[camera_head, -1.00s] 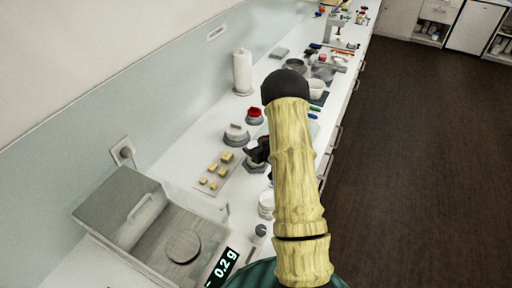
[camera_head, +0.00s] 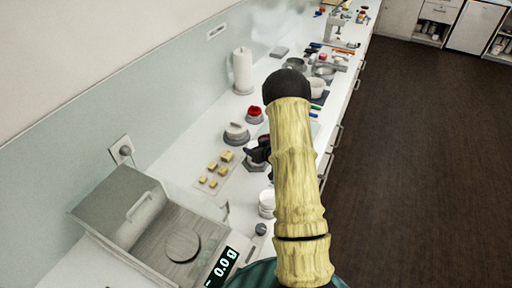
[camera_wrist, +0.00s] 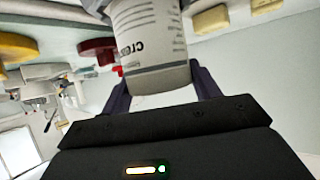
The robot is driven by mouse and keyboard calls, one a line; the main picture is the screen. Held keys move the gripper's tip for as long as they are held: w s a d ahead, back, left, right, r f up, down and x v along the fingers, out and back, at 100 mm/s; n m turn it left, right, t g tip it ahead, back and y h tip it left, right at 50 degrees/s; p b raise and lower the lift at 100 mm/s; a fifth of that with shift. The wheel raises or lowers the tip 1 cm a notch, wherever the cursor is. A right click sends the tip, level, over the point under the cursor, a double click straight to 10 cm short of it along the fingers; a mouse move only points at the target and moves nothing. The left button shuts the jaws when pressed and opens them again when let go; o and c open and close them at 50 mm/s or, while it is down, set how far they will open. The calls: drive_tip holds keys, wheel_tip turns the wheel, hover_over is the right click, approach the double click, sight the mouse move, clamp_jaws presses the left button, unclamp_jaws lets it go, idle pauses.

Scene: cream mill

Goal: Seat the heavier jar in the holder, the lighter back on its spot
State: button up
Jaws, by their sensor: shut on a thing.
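My gripper (camera_wrist: 160,88) is shut on a pale grey-white jar (camera_wrist: 150,45) with dark label print, part of it reading like "crea". The jar lies between both fingers in the wrist view, and its far end is cut off by the frame. In the head view my gripper (camera_head: 258,152) is small and dark, just above a grey hexagonal base (camera_head: 256,166). I cannot tell whether the jar touches that base, or whether the base is the holder. A second white round jar-like thing (camera_head: 266,200) stands nearer, partly behind my arm.
A scale (camera_head: 182,244) with an empty round pan reads about 0.0 g. A board (camera_head: 211,187) bears several yellow blocks. A red-topped piece (camera_head: 254,113) and a white piece on a grey base (camera_head: 237,133) stand behind.

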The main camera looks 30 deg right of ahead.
drive_tip(key=shift+s+a+f+b, duration=0.1)
drive_tip(key=shift+s+f+b, duration=0.25)
drive_tip(key=shift+f+b, duration=0.4)
idle(1.0)
drive_tip(key=o, duration=1.3)
drive_tip(key=shift+w, duration=0.1)
drive_tip(key=shift+c, duration=0.2)
drive_tip(key=shift+o, duration=1.1)
drive_tip(key=shift+w, duration=0.2)
drive_tip(key=shift+r, duration=0.1)
drive_tip(key=shift+s+r, duration=0.15)
drive_tip(key=shift+s+r, duration=0.2)
drive_tip(key=p+v, duration=0.4)
drive_tip(key=v, duration=1.2)
drive_tip(key=shift+s, duration=0.25)
